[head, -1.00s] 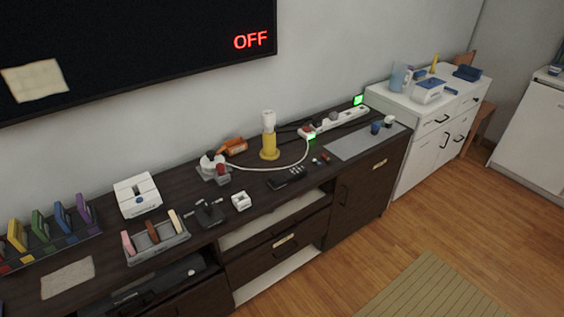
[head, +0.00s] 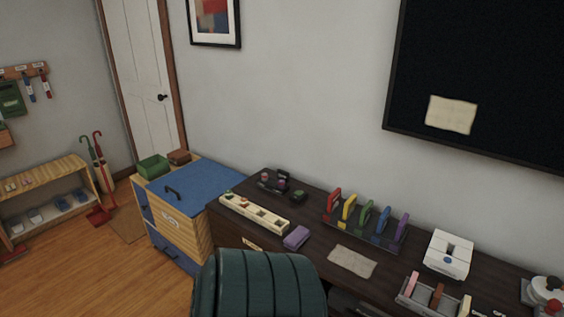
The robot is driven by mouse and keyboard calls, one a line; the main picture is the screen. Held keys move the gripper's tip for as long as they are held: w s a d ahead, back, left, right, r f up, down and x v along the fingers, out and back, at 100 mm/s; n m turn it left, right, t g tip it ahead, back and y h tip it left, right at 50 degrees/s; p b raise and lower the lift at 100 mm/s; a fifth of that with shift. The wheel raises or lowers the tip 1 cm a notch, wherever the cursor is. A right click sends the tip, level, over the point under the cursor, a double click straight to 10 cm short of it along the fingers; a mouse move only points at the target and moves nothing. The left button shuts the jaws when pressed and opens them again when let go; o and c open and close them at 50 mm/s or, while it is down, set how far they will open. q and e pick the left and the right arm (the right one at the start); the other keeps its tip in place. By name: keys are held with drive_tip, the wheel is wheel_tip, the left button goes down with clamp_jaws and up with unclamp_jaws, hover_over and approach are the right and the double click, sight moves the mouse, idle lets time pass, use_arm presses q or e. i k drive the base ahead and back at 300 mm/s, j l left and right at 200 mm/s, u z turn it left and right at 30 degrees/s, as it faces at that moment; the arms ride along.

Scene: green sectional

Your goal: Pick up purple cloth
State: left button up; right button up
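A small purple folded item (head: 296,237), which looks like the purple cloth, lies near the front edge of the dark wooden cabinet top (head: 312,232) in the head view. It is just right of a long pale tray with compartments (head: 254,213) and left of a flat beige cloth (head: 352,262). Nothing covers it from above. Neither of my grippers shows in the head view.
A dark green ribbed, rounded piece of furniture (head: 260,285) stands in front of the cabinet below the purple item. A rack of coloured upright pieces (head: 365,220) stands behind. A blue-topped wooden chest (head: 195,190) is at the left. Floor (head: 110,275) is clear further left.

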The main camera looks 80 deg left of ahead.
sight(298, 235)
drive_tip(key=u, duration=2.45)
drive_tip(key=i+l+u, duration=0.1)
